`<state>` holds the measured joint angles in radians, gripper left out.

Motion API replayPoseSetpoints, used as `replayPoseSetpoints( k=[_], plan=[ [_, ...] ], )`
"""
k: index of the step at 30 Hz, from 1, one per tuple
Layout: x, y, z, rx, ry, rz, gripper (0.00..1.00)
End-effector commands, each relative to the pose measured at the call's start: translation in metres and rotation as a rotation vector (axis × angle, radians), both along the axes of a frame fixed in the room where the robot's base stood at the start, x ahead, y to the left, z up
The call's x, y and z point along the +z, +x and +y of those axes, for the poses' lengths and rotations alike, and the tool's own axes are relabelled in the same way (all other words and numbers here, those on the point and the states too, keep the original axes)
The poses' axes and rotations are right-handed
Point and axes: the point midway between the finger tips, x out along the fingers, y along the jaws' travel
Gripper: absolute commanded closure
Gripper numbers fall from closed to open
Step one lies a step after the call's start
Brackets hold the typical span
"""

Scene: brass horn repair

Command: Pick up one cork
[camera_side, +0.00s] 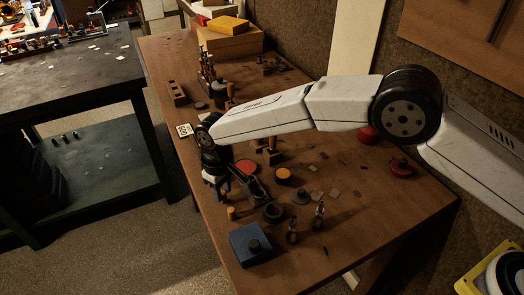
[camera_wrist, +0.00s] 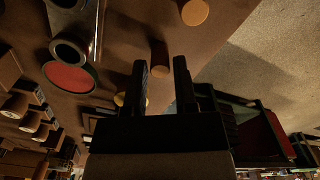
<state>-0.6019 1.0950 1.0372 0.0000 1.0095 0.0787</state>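My gripper (camera_side: 221,190) is low over the near left edge of the table in the side view. In the wrist view, its two dark fingers (camera_wrist: 159,75) are apart with nothing held between them. A small brown cork-like cylinder (camera_side: 231,212) stands on the table just below the gripper in the side view. In the wrist view, a brown cylinder (camera_wrist: 159,55) shows beyond the fingertips, roughly in line with the gap. A tan round-topped piece (camera_wrist: 195,12) is farther off at the top. Another tan disc (camera_wrist: 120,98) is partly hidden by the left finger.
A blue box (camera_side: 250,245) sits at the table's near corner. A red disc (camera_side: 247,166), an orange-topped round piece (camera_side: 284,174) and a dark ring (camera_side: 273,212) lie close by. Small metal parts (camera_side: 319,213) stand to the right. The wooden table (camera_side: 380,215) is clearer farther right.

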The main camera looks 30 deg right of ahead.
Motion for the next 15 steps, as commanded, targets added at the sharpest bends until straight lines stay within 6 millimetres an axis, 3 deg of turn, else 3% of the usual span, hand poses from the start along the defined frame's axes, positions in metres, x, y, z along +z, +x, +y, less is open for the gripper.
replayPoseSetpoints(
  k=[1,3,15],
  plan=[
    [0.0001,0.0000,0.0000,0.000,0.000,0.000,0.84],
    [0.0001,0.0000,0.0000,0.000,0.000,0.000,1.00],
    [0.0001,0.0000,0.0000,0.000,0.000,0.000,1.00]
  ],
)
